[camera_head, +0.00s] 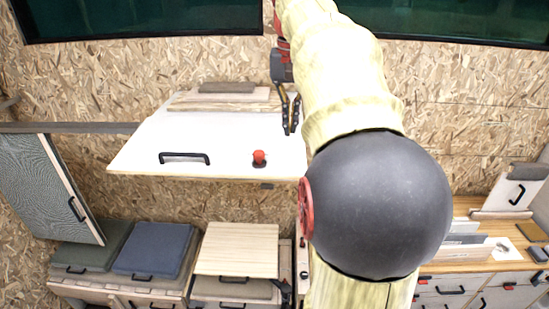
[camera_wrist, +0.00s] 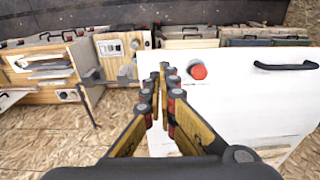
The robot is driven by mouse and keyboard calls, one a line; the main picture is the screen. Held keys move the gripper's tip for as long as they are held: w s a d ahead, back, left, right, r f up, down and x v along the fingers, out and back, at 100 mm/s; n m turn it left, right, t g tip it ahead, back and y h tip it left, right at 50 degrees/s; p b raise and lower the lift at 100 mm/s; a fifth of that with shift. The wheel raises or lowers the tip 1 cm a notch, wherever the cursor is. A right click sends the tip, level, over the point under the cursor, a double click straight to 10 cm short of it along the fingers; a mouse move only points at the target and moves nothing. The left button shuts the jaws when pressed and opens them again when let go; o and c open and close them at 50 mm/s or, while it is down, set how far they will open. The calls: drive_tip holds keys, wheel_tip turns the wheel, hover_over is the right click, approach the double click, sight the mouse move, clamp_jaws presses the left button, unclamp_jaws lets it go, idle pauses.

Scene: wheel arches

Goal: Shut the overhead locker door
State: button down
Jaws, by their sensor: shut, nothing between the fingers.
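The overhead locker door is a white panel (camera_head: 215,143) standing out from the wall in the middle of the head view, swung open. It carries a black bar handle (camera_head: 184,158) and a red knob (camera_head: 259,157) near its front edge. My gripper (camera_head: 291,126) is at the door's right side, its fingers pointing down. In the wrist view my gripper (camera_wrist: 160,85) has its fingertips together and empty, just left of the red knob (camera_wrist: 198,71). The white door (camera_wrist: 235,110) fills the right there, with the handle (camera_wrist: 286,66). Whether the fingers touch the door is unclear.
My arm covers the middle right of the head view. Below the door are blue (camera_head: 153,249) and wooden (camera_head: 237,248) lids. A grey panel (camera_head: 48,185) hangs at the left. A counter with drawers (camera_head: 470,283) stands at the right.

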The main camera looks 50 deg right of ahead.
sight(289, 174)
drive_tip(key=f, duration=0.9)
drive_tip(key=d+f+p, duration=0.1)
drive_tip(key=f, duration=0.3)
drive_tip(key=shift+w+f, duration=0.3)
drive_tip(key=shift+f, duration=0.15)
